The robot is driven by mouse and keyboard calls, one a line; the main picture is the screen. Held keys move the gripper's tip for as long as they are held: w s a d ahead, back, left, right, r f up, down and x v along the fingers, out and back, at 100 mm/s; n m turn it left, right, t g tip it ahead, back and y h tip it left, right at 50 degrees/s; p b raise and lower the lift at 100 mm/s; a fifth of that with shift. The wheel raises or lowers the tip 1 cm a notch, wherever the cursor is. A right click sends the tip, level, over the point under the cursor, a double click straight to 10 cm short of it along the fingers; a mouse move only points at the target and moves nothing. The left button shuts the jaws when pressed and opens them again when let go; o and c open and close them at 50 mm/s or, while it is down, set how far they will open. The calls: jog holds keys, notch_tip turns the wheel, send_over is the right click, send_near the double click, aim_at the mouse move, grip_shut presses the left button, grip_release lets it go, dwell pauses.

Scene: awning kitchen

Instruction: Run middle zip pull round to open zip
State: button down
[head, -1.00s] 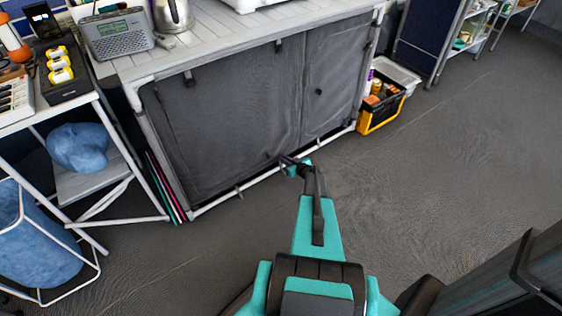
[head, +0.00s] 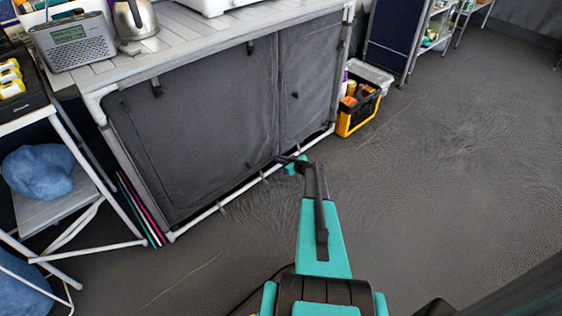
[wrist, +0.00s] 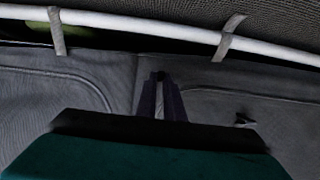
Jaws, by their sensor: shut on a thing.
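The grey fabric cabinet front (head: 200,125) has a wide left panel and a narrower right panel, with a vertical seam between them. My gripper (head: 281,159) is low at the front, by the bottom edge near this seam. In the wrist view my gripper (wrist: 160,78) has its narrow fingers close together against the fabric by the seam. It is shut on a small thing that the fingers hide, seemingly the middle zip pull. A dark pull (head: 295,95) hangs on the right panel. Dark tabs show at the top of the left panel (head: 156,87) and near the seam (head: 250,47).
A white bottom rail (head: 205,213) with fabric loops runs under the panels. A black and yellow crate (head: 357,112) stands at the cabinet's right end. A white-framed stand (head: 95,205) is at the left. The floor (head: 430,180) at the right is clear.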

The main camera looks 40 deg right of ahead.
jog(key=shift+s+d, duration=0.3)
jog(key=shift+d, duration=0.3)
jog(key=c, duration=1.9)
grip_release()
jog(key=shift+o, duration=0.2)
jog(key=shift+w+a, duration=0.2)
jog(key=shift+a, duration=0.1)
jog(key=p+v, duration=0.3)
jog(key=v, duration=1.1)
jog(key=shift+w, duration=0.15)
